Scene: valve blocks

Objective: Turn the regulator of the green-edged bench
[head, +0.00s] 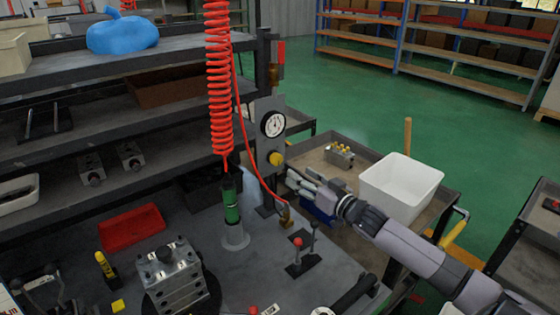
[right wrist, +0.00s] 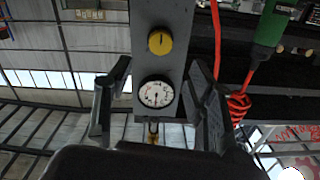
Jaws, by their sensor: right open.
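The regulator is a yellow knob (head: 275,158) on a grey upright panel (head: 268,103), below a round white gauge (head: 272,124). The panel stands at the right end of the workbench (head: 335,265); I cannot make out a green edge clearly. My right gripper (head: 298,180) is open, below and right of the knob, pointing toward the panel. In the right wrist view the picture is inverted: the knob (right wrist: 160,41) shows ahead of the open fingers (right wrist: 160,68), and the gauge (right wrist: 156,92) shows between them. Nothing is held. My left gripper is not in view.
A red coiled hose (head: 218,75) hangs left of the panel above a green tool (head: 231,202), its red line passing close to the knob. A red-knobbed lever (head: 298,243) stands in front. A cart with a white bin (head: 400,187) is at right.

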